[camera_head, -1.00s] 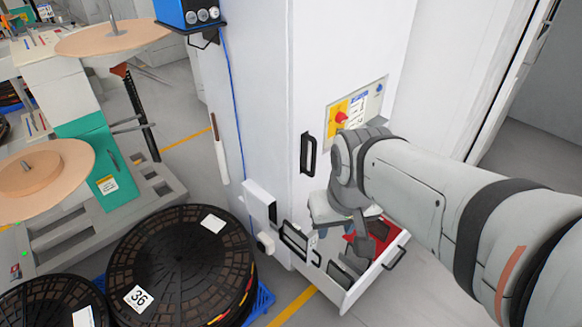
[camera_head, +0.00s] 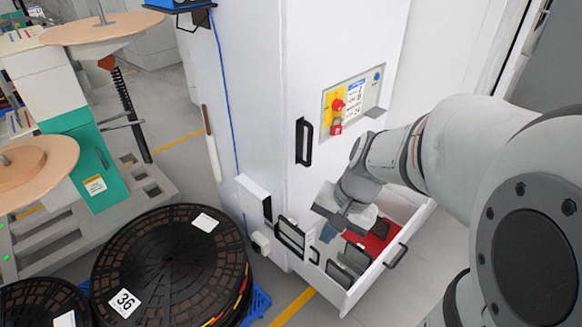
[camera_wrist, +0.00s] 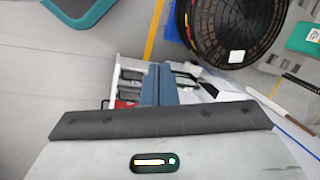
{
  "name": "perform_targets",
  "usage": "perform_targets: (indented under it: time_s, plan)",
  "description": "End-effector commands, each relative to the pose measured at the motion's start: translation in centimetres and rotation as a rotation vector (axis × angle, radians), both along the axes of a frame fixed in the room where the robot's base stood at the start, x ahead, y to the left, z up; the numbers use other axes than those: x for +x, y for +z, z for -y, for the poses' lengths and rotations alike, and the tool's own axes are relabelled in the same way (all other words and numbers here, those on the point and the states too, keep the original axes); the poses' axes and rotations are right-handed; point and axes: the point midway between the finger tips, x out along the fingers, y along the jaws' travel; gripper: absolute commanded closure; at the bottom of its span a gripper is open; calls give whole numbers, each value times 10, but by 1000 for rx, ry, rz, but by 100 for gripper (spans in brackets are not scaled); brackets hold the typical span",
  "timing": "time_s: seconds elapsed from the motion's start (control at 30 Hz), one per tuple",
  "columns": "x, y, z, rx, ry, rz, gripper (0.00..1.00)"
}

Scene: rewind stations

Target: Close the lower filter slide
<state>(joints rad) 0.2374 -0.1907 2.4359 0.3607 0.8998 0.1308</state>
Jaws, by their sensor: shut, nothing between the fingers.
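An open white drawer (camera_head: 378,268) sticks out low from the front of the white cabinet (camera_head: 340,50). It has a black handle (camera_head: 397,257), a red floor (camera_head: 378,236) and dark framed plates (camera_head: 341,275) inside. A white slide-like box (camera_head: 252,194) juts from the cabinet's left side, and a black-framed piece (camera_head: 290,236) sits lower beside it. I cannot tell for certain which part is the lower filter slide. My gripper (camera_head: 328,233) is over the drawer's inner end, shut and empty. Its blue-grey fingers (camera_wrist: 158,84) also show in the wrist view, covering part of the drawer.
Stacked black reels (camera_head: 170,265) on a blue pallet stand left of the cabinet. A red switch (camera_head: 338,104) and a tall black handle (camera_head: 304,141) are on the cabinet front above the drawer. Grey floor is free right of the drawer.

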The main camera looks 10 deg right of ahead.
Motion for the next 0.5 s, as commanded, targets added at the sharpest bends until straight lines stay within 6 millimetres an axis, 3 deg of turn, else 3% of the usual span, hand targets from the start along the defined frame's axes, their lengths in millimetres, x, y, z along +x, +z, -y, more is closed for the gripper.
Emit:
perform_targets:
  time_s: [0.03, 0.27, 0.5]
  plan:
    - [9, -44, 7, 59, -109, -39, 100]
    - [49, -155, 44, 334, -618, -178, 100]
    - [81, -275, 108, 610, -1153, -296, 100]
